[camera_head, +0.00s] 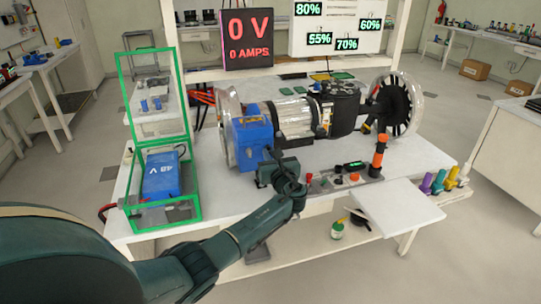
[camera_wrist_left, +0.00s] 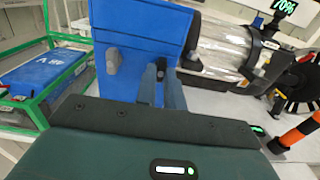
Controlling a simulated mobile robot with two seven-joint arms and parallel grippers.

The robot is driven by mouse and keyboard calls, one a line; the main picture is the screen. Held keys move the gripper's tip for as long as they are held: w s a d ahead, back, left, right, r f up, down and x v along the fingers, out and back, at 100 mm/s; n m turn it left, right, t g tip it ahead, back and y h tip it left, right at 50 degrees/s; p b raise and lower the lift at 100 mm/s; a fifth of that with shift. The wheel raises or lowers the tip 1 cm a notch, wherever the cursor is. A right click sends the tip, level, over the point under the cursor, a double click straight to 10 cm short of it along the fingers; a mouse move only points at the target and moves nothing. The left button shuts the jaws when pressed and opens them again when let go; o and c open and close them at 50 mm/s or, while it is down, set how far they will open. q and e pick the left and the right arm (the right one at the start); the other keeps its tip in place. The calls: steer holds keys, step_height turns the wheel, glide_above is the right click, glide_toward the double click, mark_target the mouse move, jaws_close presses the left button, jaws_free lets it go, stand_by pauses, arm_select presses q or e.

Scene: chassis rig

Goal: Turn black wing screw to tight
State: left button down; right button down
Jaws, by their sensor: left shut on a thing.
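The blue box (camera_head: 250,138) stands at the left end of the motor on the table, with a clear disc beside it. My left gripper (camera_head: 269,160) is at the front face of this box. In the left wrist view the blue box (camera_wrist_left: 135,28) fills the upper middle. There the gripper fingers (camera_wrist_left: 161,78) are shut on the black wing screw (camera_wrist_left: 160,70), a small dark piece on the box face, mostly hidden between them. A grey knob (camera_wrist_left: 112,60) sits on the same face to the left, outside the fingers. My right gripper is not in view.
A green-framed case (camera_head: 193,190) with a blue 48 V battery (camera_head: 161,176) stands left of my arm. A panel with buttons (camera_head: 340,180) and an orange-black post (camera_head: 378,155) are to the right. A display (camera_head: 247,38) reads 0 V, 0 AMPS.

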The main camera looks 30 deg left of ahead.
arm_select(q)
steer(key=c, duration=1.5)
jaws_free()
steer(key=b+v, duration=0.1)
steer(key=v, duration=1.2)
steer(key=shift+s, duration=0.1)
